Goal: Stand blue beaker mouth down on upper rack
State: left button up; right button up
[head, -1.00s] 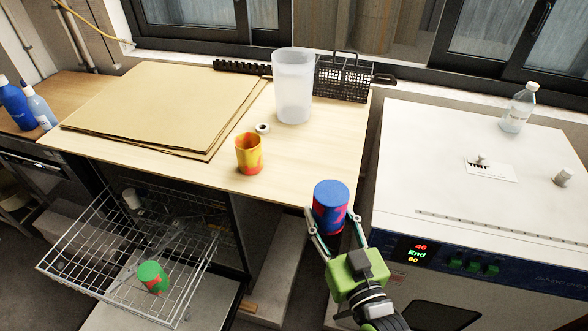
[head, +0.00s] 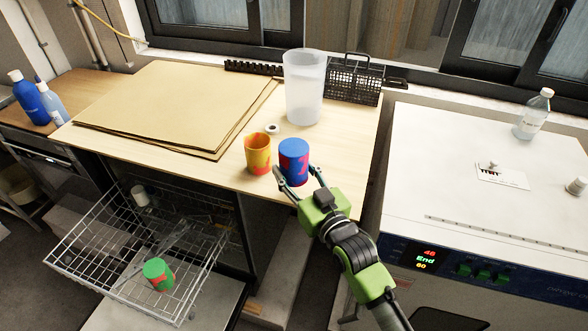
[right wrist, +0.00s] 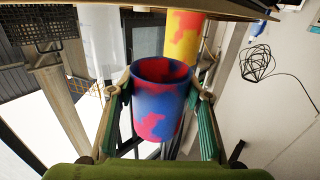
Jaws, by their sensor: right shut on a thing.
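The blue beaker (head: 293,162), blue with red patches, is held by my right gripper (head: 296,181) at the table's front edge. Its closed blue base faces up in the head view, so it is mouth down. The right wrist view, which looks upside down, shows the beaker (right wrist: 160,100) between both fingers with its open mouth visible. I cannot tell whether it touches the table. The upper rack (head: 110,240) is a wire rack pulled out at lower left. A green beaker (head: 158,272) with red patches stands on it, closed end up. My left gripper is not in view.
A yellow-orange beaker (head: 257,154) stands close left of the held one. A tall translucent container (head: 304,88), a black basket (head: 354,82) and brown sheets (head: 165,105) occupy the table (head: 215,177). The white oven (head: 455,165) stands at right.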

jog(key=shift+p, duration=0.35)
notch_tip(320, 180, down, 5)
jog(key=b, duration=0.3)
jog(key=shift+r, duration=0.15)
jog(key=shift+f+b, duration=0.3)
jog(key=shift+f, duration=0.1)
jog(key=shift+f, duration=0.3)
jog(key=o, duration=1.1)
jog(key=v, duration=1.2)
jog(key=shift+s, duration=0.1)
